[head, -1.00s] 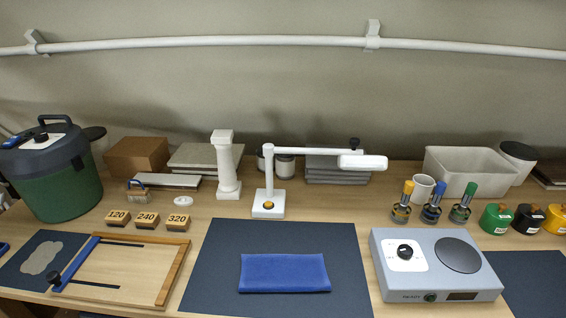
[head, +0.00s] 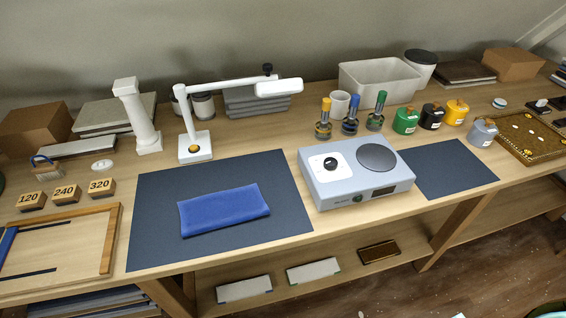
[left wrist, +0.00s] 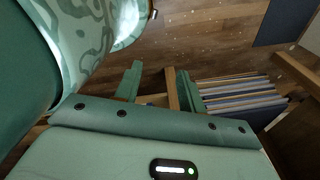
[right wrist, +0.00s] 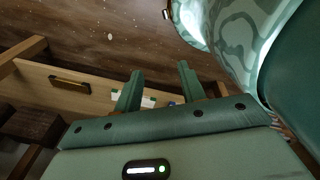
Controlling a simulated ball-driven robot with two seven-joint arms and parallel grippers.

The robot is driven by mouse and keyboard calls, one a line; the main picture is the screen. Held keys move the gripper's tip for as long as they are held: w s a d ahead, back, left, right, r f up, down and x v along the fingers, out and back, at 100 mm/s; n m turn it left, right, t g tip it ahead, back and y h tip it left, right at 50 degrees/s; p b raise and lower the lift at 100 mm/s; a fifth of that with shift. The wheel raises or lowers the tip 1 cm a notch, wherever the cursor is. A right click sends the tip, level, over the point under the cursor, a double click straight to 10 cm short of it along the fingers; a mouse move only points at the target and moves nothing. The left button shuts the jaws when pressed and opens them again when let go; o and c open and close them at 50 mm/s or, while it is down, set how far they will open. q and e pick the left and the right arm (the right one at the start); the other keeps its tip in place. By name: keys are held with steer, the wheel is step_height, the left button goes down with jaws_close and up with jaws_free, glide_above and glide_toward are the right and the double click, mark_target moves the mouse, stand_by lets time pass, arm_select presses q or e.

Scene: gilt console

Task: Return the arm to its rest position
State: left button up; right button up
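My left gripper (left wrist: 158,82) shows in the left wrist view with its two green fingers apart and nothing between them. Behind it are the floor and a stack of papers or folders (left wrist: 238,95) on a low shelf. My right gripper (right wrist: 158,85) shows in the right wrist view, also with fingers apart and empty, in front of the low shelf. Neither gripper is in the head view. A white lamp-like stand (head: 195,145) on the table has a jointed arm (head: 232,82) reaching right to a white head (head: 279,88).
The wooden table (head: 232,250) holds a blue cloth (head: 224,209) on a dark mat (head: 150,240), a grey device (head: 356,180), bottles, jars and a white bin (head: 375,85). A lower shelf (head: 300,285) runs beneath. Open floor (head: 480,265) lies at front right.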

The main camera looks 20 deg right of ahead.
arm_select(q)
steer(key=s+f+n+g, duration=0.1)
steer(key=s+f, duration=0.2)
steer(key=s, duration=0.5)
steer(key=shift+s+a+f, duration=0.25)
steer(key=shift+s+a, duration=0.1)
steer(key=shift+a, duration=0.05)
arm_select(e)
steer(key=s+f+m+g, duration=0.1)
steer(key=s+f, duration=0.2)
steer(key=s, duration=0.5)
steer(key=shift+s+d+f, duration=0.25)
steer(key=shift+s+d, duration=0.1)
steer(key=shift+d, duration=0.05)
